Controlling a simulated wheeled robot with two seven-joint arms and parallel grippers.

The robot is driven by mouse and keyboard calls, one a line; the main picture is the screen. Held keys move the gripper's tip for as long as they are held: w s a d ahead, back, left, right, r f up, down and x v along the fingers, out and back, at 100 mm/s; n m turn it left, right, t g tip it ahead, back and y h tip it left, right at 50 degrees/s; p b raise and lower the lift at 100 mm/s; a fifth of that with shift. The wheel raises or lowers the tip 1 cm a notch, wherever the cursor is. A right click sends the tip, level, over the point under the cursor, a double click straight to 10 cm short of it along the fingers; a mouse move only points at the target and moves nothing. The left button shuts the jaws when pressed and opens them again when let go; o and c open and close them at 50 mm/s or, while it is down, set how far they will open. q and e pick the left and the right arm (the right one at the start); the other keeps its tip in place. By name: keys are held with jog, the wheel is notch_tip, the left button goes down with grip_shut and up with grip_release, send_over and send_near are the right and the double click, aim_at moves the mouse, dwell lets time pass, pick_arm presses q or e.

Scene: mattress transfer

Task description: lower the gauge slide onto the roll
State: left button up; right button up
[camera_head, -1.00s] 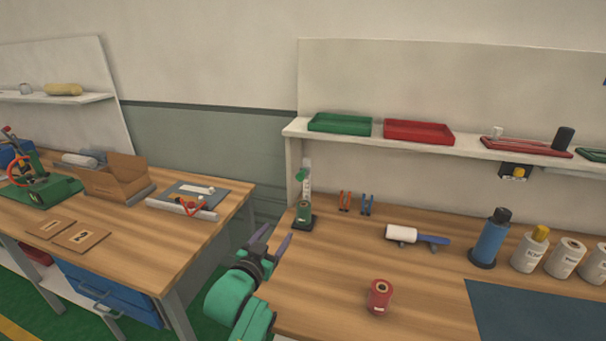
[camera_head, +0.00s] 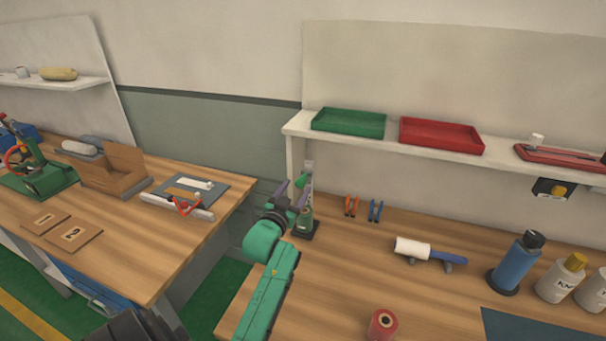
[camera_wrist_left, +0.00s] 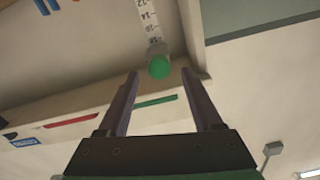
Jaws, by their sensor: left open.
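The gauge stands on the right-hand bench near its left corner, with a dark base (camera_head: 304,233), a green roll (camera_head: 305,219) low on it and a white scale (camera_head: 309,166) above. Its green slide (camera_head: 304,181) is up on the scale, above the roll, partly hidden by my gripper in the head view. My left gripper (camera_head: 291,191) is open beside the gauge. In the left wrist view the green knob of the slide (camera_wrist_left: 158,67) shows between and just beyond the two fingertips (camera_wrist_left: 160,74); I cannot tell whether they touch it. My right gripper is not in view.
A shelf with a green tray (camera_head: 348,122) and a red tray (camera_head: 441,135) runs behind the gauge. Orange pliers (camera_head: 351,206) and blue pliers (camera_head: 376,211) are to its right. A white roller (camera_head: 413,249) and a red roll (camera_head: 382,325) are on the bench. A gap separates the left bench.

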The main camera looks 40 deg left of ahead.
aim_at(303, 179)
pick_arm(q)
jog(key=x, duration=0.6)
jog(key=shift+w+a+f+p, duration=0.15)
jog(key=shift+w+f+p, duration=0.05)
jog(key=shift+w+p, duration=0.2)
jog(key=shift+s, duration=0.15)
grip_shut()
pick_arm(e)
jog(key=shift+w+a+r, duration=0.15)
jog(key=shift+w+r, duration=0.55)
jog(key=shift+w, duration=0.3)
